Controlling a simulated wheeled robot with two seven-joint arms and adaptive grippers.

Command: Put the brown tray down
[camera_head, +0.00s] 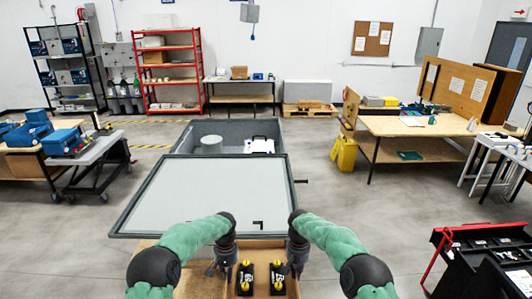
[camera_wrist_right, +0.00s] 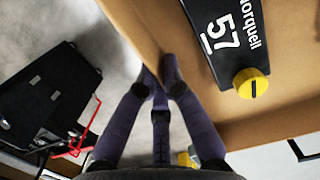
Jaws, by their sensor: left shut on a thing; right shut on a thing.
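The brown tray (camera_head: 260,244) is at the bottom middle of the head view, close in front of me. Two black boxes with yellow knobs lie in it: the left box (camera_head: 245,279) and the right box (camera_head: 277,279). My left gripper (camera_head: 222,272) is shut on the tray's left side. My right gripper (camera_head: 294,268) is shut on its right side. In the right wrist view the fingers (camera_wrist_right: 168,72) pinch the wall of the tray (camera_wrist_right: 285,112). One black box (camera_wrist_right: 228,35) marked 57 shows inside it. The tray's underside is hidden.
A red-framed black tool cart (camera_head: 485,255) stands at lower right.

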